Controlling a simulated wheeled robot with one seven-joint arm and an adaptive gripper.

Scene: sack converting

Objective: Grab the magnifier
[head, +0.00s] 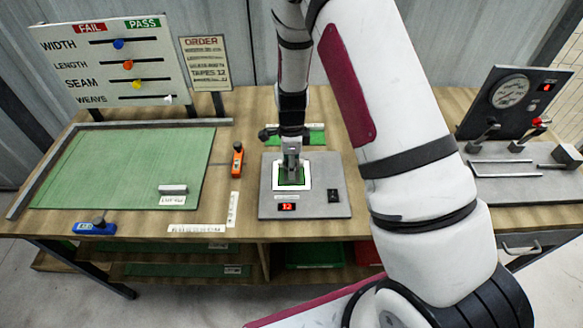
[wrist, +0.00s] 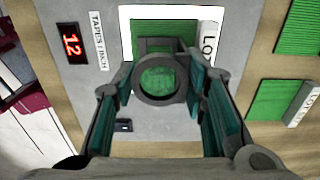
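The magnifier (wrist: 160,98) shows in the wrist view as a dark grey ring with a round lens, green seen through it, and a dark frame behind. It stands over the white lit window of the grey count panel (wrist: 95,15). My gripper (wrist: 160,68) is open, its two teal-padded fingers on either side of the ring. A narrow gap seems to remain at each side; I cannot tell if either finger touches. In the head view my gripper (head: 291,163) points down over the lit window and hides most of the magnifier.
The count panel (head: 270,208) has a red "12" display and a dark switch. An orange tool (head: 238,160) lies left of it, a green mat (head: 120,165) farther left, a blue tool (head: 95,227) at the front edge. A gauge stand (head: 512,100) is at right.

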